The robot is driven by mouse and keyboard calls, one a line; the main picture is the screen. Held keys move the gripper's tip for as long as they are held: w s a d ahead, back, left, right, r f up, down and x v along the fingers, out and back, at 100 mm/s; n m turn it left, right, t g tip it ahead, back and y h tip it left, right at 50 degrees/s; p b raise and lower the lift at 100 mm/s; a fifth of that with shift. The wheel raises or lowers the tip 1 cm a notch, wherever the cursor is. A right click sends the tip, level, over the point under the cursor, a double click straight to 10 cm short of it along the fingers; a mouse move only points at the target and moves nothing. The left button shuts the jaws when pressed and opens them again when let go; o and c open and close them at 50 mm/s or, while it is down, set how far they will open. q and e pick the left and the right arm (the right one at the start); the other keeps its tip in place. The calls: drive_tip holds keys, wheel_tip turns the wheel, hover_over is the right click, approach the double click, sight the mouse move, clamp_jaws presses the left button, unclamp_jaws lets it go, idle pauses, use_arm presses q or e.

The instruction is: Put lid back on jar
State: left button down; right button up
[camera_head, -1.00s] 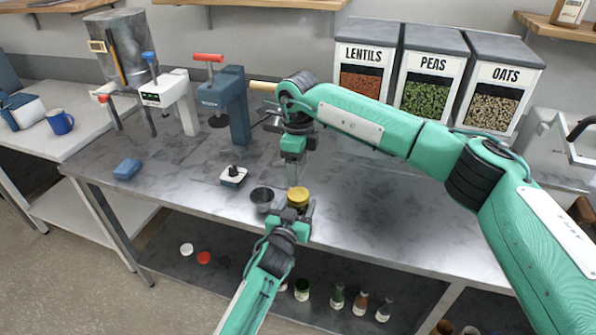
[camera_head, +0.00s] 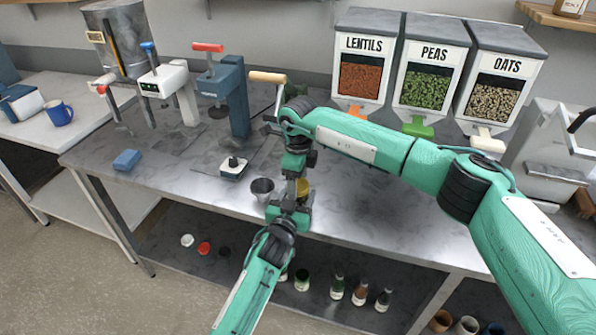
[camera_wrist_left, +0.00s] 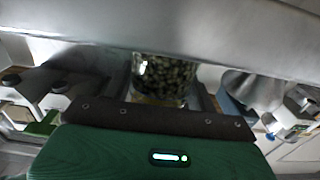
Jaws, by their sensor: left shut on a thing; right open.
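My left gripper (camera_head: 291,212) is shut on a glass jar near the bench's front edge. In the left wrist view the jar (camera_wrist_left: 165,72) shows dark green round contents, with a yellowish part by the gripper. My right gripper (camera_head: 296,183) points down, open, right over or around the lid. Contact between them is not clear.
A grey metal cup (camera_head: 262,189) stands close left of the jar. A blue press (camera_head: 230,95) stands behind. Lentil, pea and oat dispensers (camera_head: 427,75) line the back.

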drive_tip(key=c, duration=1)
drive_tip(key=o, duration=1.2)
wheel_tip(320, 180, up, 12)
drive_tip(key=shift+f, duration=0.1)
